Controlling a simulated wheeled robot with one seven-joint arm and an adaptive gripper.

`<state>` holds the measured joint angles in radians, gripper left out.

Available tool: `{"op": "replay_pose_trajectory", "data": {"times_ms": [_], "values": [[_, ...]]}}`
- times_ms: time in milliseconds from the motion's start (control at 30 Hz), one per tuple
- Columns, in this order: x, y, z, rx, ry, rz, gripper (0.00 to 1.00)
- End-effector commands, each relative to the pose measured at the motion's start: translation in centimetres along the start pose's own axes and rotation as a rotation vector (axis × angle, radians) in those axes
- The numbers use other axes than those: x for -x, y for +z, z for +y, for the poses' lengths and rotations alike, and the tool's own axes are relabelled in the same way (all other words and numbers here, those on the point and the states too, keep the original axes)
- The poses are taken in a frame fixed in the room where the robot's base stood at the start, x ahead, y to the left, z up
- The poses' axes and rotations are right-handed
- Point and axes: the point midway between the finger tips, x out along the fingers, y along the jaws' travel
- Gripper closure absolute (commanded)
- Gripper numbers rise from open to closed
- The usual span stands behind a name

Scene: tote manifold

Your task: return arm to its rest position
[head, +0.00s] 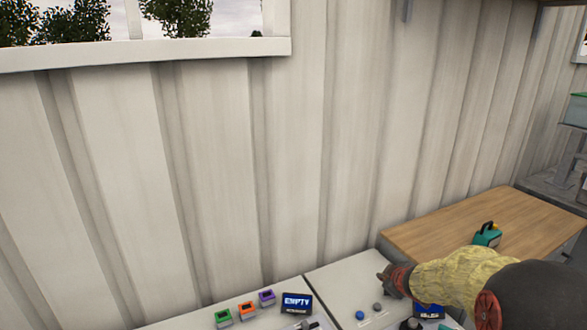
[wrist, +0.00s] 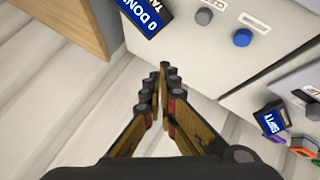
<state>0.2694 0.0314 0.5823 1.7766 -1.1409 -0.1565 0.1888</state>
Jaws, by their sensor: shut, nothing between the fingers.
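In the head view my arm reaches in from the lower right, in a yellow sleeve with dark ends, over the white panel (head: 340,280). A blue knob (head: 360,315) and a grey knob (head: 377,307) are on the panel beside my arm; the blue knob (wrist: 242,38) also shows in the wrist view.
A small screen reading EMPTY (head: 297,303) stands left of the panel, beside green (head: 223,317), orange (head: 247,310) and purple (head: 267,297) blocks. A wooden tabletop (head: 520,228) holds a green device (head: 487,236). A corrugated wall (head: 220,170) rises behind.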

Motion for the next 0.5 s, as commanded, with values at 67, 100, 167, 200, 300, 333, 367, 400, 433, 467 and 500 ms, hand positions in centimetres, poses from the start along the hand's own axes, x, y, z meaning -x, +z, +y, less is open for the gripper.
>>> {"op": "replay_pose_trajectory", "data": {"times_ms": [67,100,167,200,300,333,367,400,433,467,500], "values": [[4.7,-1.6,2.0,-0.058,0.07,-0.032,1.0],[7.0,-2.0,2.5,-0.098,0.097,-0.054,1.0],[10.6,-2.2,2.8,-0.16,0.131,-0.089,1.0],[13.0,-2.2,2.7,-0.204,0.147,-0.111,1.0],[18.9,-1.9,1.5,-0.314,0.164,-0.158,1.0],[20.6,-1.7,0.8,-0.347,0.163,-0.172,1.0],[22.3,-1.5,0.1,-0.381,0.159,-0.185,1.0],[24.4,-1.1,-1.1,-0.424,0.149,-0.2,1.0],[26.0,-0.9,-2.2,-0.457,0.138,-0.211,1.0],[27.5,-0.6,-3.3,-0.489,0.124,-0.221,1.0],[29.5,-0.1,-5.0,-0.531,0.1,-0.235,1.0]]}}
